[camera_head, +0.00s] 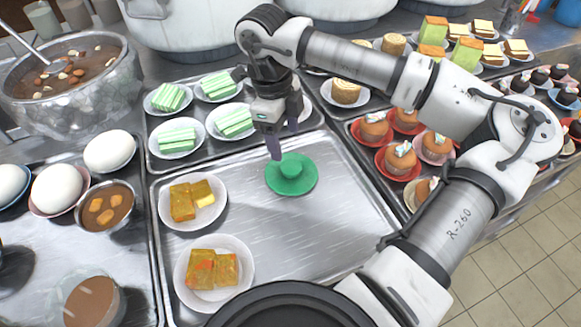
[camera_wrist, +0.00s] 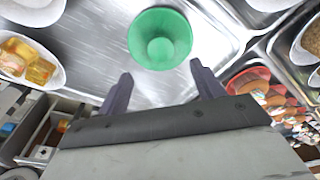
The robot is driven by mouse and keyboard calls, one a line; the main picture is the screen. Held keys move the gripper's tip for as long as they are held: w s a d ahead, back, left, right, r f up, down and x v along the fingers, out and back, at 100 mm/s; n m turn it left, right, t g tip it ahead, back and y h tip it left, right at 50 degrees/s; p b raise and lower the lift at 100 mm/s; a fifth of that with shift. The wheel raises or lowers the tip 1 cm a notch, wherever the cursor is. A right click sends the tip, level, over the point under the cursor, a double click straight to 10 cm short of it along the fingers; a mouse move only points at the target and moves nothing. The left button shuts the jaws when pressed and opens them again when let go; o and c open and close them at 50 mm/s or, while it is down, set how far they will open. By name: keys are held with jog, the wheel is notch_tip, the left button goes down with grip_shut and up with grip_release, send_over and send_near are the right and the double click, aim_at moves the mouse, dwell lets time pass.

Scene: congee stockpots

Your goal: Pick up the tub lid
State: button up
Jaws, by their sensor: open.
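The tub lid (camera_head: 291,174) is a round green disc with a raised knob in its middle. It lies on the bare part of a metal tray (camera_head: 340,230). In the wrist view the lid (camera_wrist: 160,38) is just beyond the fingertips, between their lines. My gripper (camera_head: 282,143) points down above the lid's far edge in the head view. In the wrist view my gripper (camera_wrist: 160,72) has its two dark fingers spread apart with nothing between them. The exact height of the fingertips above the lid cannot be told.
On the same tray, two white plates hold yellow-orange cake pieces (camera_head: 192,201). Plates of green striped slices (camera_head: 178,139) stand behind. Orange cupcakes (camera_head: 374,127) on red plates are to the right. A soup pot (camera_head: 70,85) and white eggs (camera_head: 58,188) are left. The tray's right part is bare.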

aim_at(291, 166)
jog(key=f, duration=0.2)
jog(key=f+p, duration=0.1)
jog(key=f, duration=0.2)
jog(key=d+f+p, duration=0.1)
jog(key=f, duration=0.2)
jog(key=shift+s+d+f, duration=0.1)
jog(key=shift+s+f, duration=0.05)
jog(key=shift+s, duration=0.05)
jog(key=c, duration=1)
